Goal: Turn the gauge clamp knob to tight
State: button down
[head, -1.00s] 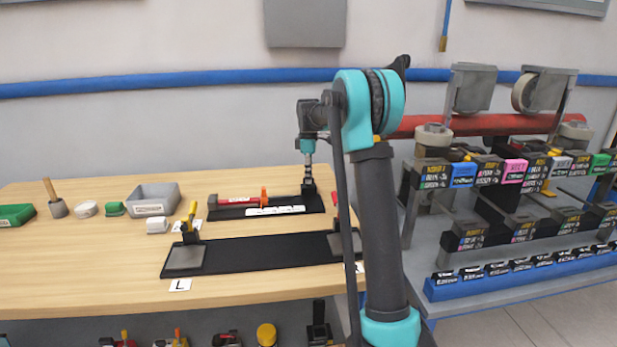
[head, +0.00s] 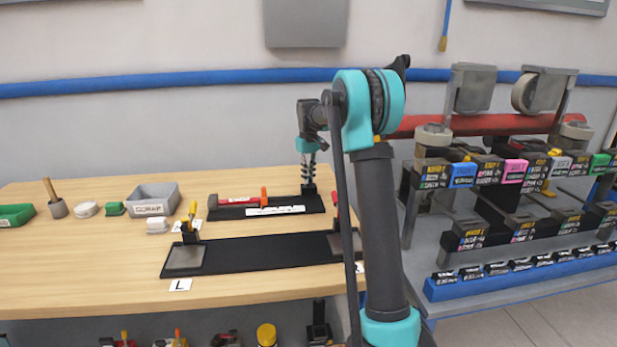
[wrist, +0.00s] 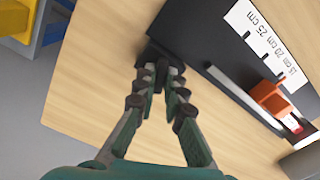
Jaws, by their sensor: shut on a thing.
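The gauge is a black base (head: 225,212) on the wooden table, with a white scale strip (head: 275,210), a red bar (head: 238,201) and an orange slider (head: 264,194). In the wrist view, the scale (wrist: 262,45) and the orange slider (wrist: 270,98) lie to the right. My gripper (head: 309,186) points down at the right end of the gauge. In the wrist view, my gripper (wrist: 161,72) is shut on the dark clamp knob (wrist: 155,50) at the end of the base. The fingers hide much of the knob, and its marking cannot be read.
A long black fixture (head: 262,256) with grey end pads lies in front of the gauge. A grey scrap bin (head: 153,199), a green tray (head: 15,215) and small parts stand to the left. A loaded rack (head: 500,215) stands right of the table.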

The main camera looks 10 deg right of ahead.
jog(key=m, duration=0.4)
jog(key=shift+m, duration=0.3)
jog(key=m, duration=0.4)
jog(key=shift+m, duration=0.3)
jog(key=m, duration=0.4)
jog(key=shift+m, duration=2.4)
jog(key=c, duration=1.6)
grip_release()
